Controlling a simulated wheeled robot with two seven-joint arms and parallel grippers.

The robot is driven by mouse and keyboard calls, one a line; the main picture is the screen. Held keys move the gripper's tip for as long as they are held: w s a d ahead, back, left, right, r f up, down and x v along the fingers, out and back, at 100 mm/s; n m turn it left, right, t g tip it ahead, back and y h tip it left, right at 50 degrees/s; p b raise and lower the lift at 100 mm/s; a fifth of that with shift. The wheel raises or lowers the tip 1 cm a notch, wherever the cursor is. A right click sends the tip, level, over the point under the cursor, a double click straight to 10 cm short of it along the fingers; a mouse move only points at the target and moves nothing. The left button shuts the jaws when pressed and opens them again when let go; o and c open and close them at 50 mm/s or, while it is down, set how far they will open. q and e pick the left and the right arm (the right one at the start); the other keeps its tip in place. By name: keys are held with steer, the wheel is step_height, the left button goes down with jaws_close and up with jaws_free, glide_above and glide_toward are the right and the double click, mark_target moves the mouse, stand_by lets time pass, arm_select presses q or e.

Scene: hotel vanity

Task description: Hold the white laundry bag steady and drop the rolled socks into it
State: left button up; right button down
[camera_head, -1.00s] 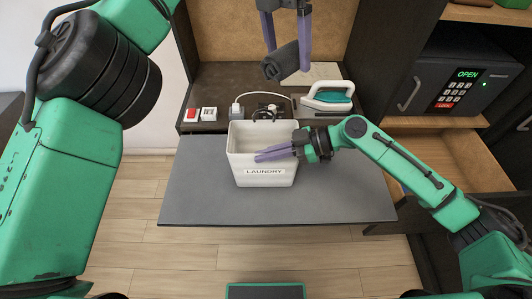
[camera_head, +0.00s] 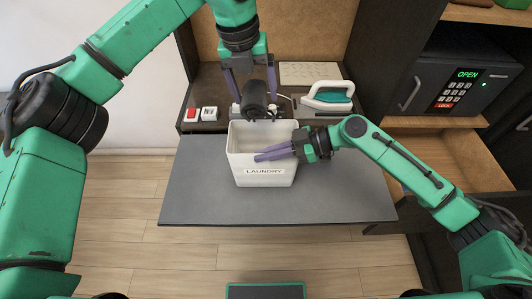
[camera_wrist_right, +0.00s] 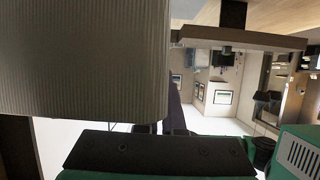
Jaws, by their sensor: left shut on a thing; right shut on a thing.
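The white laundry bag (camera_head: 262,172), box-shaped and labelled LAUNDRY, stands upright and open-topped on the grey surface. My right gripper (camera_head: 274,153) is shut on its right side near the rim. In the right wrist view a pale ribbed surface (camera_wrist_right: 80,60), likely the bag's wall, fills the upper left. The dark rolled socks (camera_head: 256,94) are between the fingers of my left gripper (camera_head: 254,106), which is shut on them and points down. The socks are above the back part of the bag's opening. The inside bottom of the bag is mostly hidden.
A teal and white iron (camera_head: 326,96) stands on the dark counter behind, right of the bag. The grey surface (camera_head: 340,195) around the bag is clear.

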arm_select(q)
steer(key=shift+s+a+f, duration=0.1)
steer(key=shift+f, duration=3.1)
arm_select(e)
steer(key=shift+d, duration=0.1)
arm_select(q)
steer(key=o, duration=1.1)
steer(key=r, duration=0.4)
steer(key=s+a+r, duration=0.1)
steer(key=r, duration=0.7)
steer(key=shift+s+a, duration=0.15)
steer(key=shift+a, duration=0.1)
steer(key=shift+f, duration=0.1)
arm_select(e)
steer(key=c, duration=1)
jaws_free()
